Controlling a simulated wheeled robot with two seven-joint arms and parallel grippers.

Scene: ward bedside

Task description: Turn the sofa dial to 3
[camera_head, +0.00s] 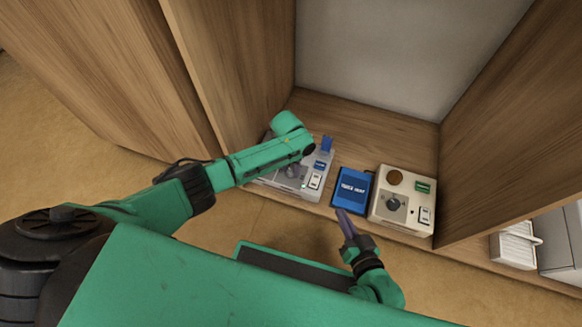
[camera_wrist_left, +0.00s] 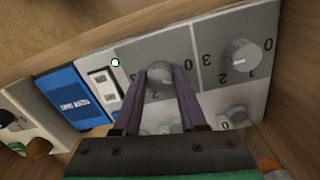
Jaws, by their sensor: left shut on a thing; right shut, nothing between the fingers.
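A pale control panel (camera_head: 262,180) with several grey dials stands on the wooden shelf. In the left wrist view, the two purple fingers of my left gripper (camera_wrist_left: 162,76) are closed on the sides of one round grey dial knob (camera_wrist_left: 159,70). Its pointer mark is not clear, and I cannot read a name on it. A second dial (camera_wrist_left: 241,53) with printed numbers 0 to 3 sits to its right, and another dial (camera_wrist_left: 236,116) is below that one. In the head view my green arm hides the left fingers. My right gripper (camera_head: 343,213) is shut and empty, in front of the blue box.
A blue box (camera_head: 352,187) stands right of the panel. A beige box (camera_head: 403,200) with a dark knob and a brown disc is further right. Wooden side walls (camera_head: 510,120) bound the niche. A white item (camera_head: 513,250) is at far right.

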